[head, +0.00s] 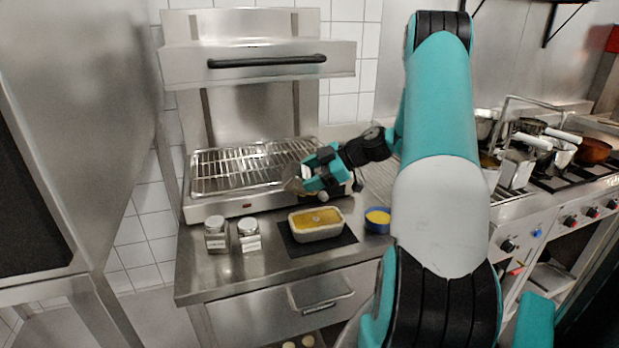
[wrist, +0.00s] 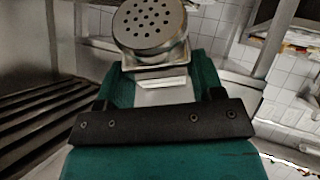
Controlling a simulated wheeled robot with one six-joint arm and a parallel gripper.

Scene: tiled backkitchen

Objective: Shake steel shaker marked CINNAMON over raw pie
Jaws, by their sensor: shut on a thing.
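My gripper (head: 304,180) is shut on a steel shaker (head: 292,181), holding it tilted in the air above the counter, a little above and left of the pie. In the wrist view the shaker (wrist: 150,28) shows its perforated round lid towards the camera; its label cannot be read. The raw pie (head: 316,234) is a pale rectangular dish with a yellow-orange top, on a dark mat (head: 344,238). Two more steel-topped shakers, one at left (head: 217,235) and one beside it (head: 249,235), stand upright on the counter; their white labels are too small to read.
A grill with a wire rack (head: 245,168) stands right behind the pie, under a raised hood (head: 260,65). A blue bowl (head: 377,220) of yellow stuff is right of the mat. Pans (head: 560,152) crowd the stove at right. The counter's front left (head: 215,278) is clear.

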